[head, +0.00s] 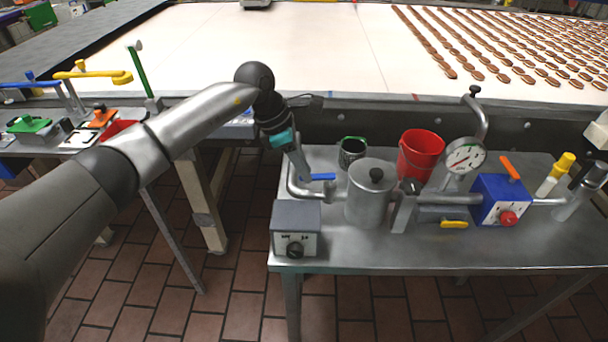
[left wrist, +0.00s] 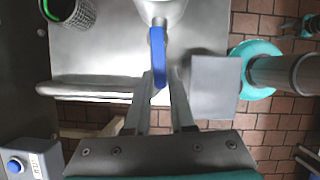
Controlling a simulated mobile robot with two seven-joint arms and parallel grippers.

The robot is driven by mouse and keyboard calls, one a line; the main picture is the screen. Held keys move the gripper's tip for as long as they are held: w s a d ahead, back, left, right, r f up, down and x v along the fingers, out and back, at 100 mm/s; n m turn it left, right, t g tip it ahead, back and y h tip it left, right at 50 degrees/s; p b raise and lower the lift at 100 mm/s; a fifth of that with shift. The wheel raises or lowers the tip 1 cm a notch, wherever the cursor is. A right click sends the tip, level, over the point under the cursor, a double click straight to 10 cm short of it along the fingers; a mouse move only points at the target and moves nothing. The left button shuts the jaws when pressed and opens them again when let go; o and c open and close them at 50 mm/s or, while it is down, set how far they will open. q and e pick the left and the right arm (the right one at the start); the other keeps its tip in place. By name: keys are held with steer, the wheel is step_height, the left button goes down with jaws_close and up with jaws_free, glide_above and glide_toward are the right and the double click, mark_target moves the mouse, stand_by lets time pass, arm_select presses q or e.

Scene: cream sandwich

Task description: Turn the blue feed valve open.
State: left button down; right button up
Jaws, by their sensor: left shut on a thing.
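The blue feed valve handle (head: 321,177) is a short flat lever on the metal pipe left of the lidded steel pot (head: 369,194). In the head view it lies about level and points right toward the pot. My left gripper (head: 303,174) reaches down to it from above and partly hides the valve. In the left wrist view, the blue handle (left wrist: 158,52) runs down from near the pot, and its end is between the fingertips of my left gripper (left wrist: 160,83). The fingers are shut on it. My right gripper is not in view.
A grey control box with a black knob (head: 296,230) stands at the table's front left. A dark cup (head: 352,152), a red bucket (head: 420,155), a pressure gauge (head: 464,157) and a blue box (head: 500,200) crowd the steel table. A conveyor (head: 300,40) runs behind.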

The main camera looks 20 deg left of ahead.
arm_select(q)
steer(key=shift+w, duration=0.1)
stand_by(0.3)
steer(key=c, duration=0.8)
jaws_free()
steer(key=shift+o, duration=0.2)
steer(key=p+v, duration=0.1)
steer(key=v, duration=1.4)
steer(key=shift+r, duration=0.15)
